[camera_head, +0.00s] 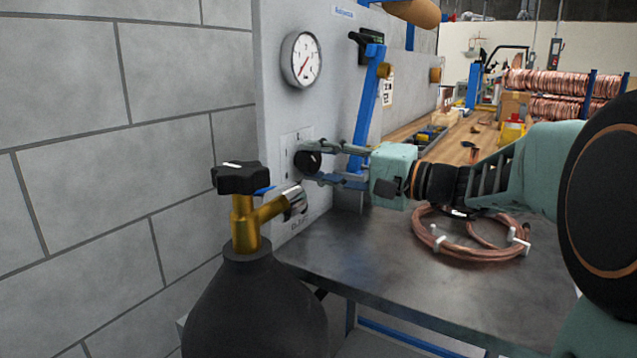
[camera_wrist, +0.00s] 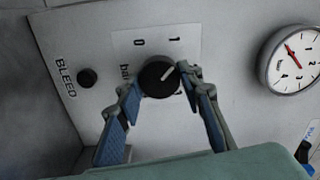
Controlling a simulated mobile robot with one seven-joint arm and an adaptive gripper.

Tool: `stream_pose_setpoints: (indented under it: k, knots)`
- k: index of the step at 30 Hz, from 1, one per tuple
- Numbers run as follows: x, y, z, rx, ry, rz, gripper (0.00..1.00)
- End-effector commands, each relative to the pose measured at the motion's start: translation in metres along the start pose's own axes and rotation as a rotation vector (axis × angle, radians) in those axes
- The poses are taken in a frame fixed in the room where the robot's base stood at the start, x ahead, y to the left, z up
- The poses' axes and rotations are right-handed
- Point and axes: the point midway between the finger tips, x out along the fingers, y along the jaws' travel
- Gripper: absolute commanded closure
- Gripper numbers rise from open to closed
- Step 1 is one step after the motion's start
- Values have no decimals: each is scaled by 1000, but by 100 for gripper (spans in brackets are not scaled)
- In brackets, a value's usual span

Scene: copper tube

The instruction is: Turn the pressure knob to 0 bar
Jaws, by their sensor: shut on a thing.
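The black round pressure knob (camera_wrist: 157,79) sits on the grey panel (camera_wrist: 215,35) in the wrist view. Its white pointer line slants to the upper right, closer to the printed "1" (camera_wrist: 172,40) than the "0" (camera_wrist: 139,43). My gripper (camera_wrist: 158,80) has one blue-padded finger on each side of the knob and is shut on it. In the head view the gripper (camera_head: 313,163) reaches from the right to the knob (camera_head: 305,160). The pressure gauge (camera_head: 301,60) is above the knob; its red needle also shows in the wrist view (camera_wrist: 292,58).
A small black bleed button (camera_wrist: 87,78) is beside the knob. A dark gas cylinder (camera_head: 255,310) with brass valve stands in front, left of the gripper. A copper coil (camera_head: 468,250) lies on the metal table (camera_head: 380,265). A blue lever (camera_head: 367,100) is behind the gripper.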

Motion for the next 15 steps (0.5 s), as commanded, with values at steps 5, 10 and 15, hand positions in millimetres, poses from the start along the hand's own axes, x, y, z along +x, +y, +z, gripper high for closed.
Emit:
stream_pose_setpoints:
  k: [5,10,15]
  knots:
    - [0,2,1,-166,-1,2,90]
    - [0,0,1,-327,-2,2,90]
    - [0,-1,1,-488,-2,1,90]
